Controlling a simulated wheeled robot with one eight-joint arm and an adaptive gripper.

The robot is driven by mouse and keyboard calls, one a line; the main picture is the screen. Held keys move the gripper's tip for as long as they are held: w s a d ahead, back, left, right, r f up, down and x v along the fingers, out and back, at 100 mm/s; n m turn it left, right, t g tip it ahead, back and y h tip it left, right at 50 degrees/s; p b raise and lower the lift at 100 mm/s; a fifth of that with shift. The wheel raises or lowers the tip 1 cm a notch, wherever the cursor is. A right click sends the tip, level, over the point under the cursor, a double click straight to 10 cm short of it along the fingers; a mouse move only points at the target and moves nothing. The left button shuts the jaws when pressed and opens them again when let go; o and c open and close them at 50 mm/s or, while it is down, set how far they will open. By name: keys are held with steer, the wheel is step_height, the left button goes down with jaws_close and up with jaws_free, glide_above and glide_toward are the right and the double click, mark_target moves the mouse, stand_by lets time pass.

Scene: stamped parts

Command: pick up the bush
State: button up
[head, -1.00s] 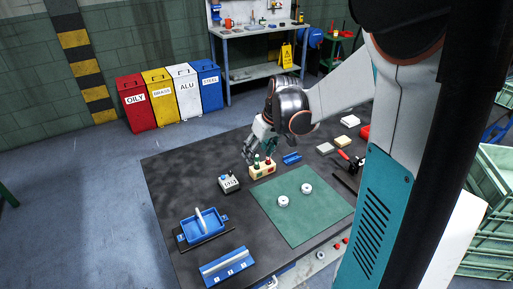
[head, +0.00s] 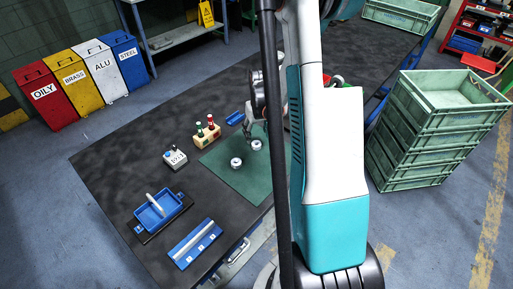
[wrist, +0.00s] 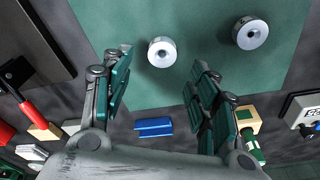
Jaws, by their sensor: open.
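Two silvery ring-shaped bushes lie on the green mat (head: 225,175). One bush (head: 256,145) is at the right and a little farther back; the other bush (head: 237,162) is nearer and to the left. In the wrist view the first bush (wrist: 162,52) appears between the two fingertips, and the second bush (wrist: 250,34) lies outside the fingers at the upper right. My gripper (wrist: 161,68) is open and empty, above the mat. In the head view my gripper (head: 254,128) is just behind the right bush, partly hidden by my arm.
A wooden block (head: 206,139) with red- and green-topped pieces and a grey labelled box (head: 174,161) stand left of the mat. A small blue block (head: 235,118) lies behind it. A blue tray (head: 178,205) and a blue rack (head: 195,243) are nearer. Green crates (head: 430,150) stand right.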

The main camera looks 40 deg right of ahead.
mark_target(257, 141)
steer(key=shift+w+f+b, duration=0.15)
steer(key=shift+f+b, duration=0.5)
steer(key=shift+f, duration=0.75)
steer(key=shift+w+f+b, duration=0.1)
steer(key=shift+f+b, duration=0.55)
steer(key=shift+f, duration=0.7)
steer(key=shift+r, duration=0.1)
steer(key=c, duration=1.2)
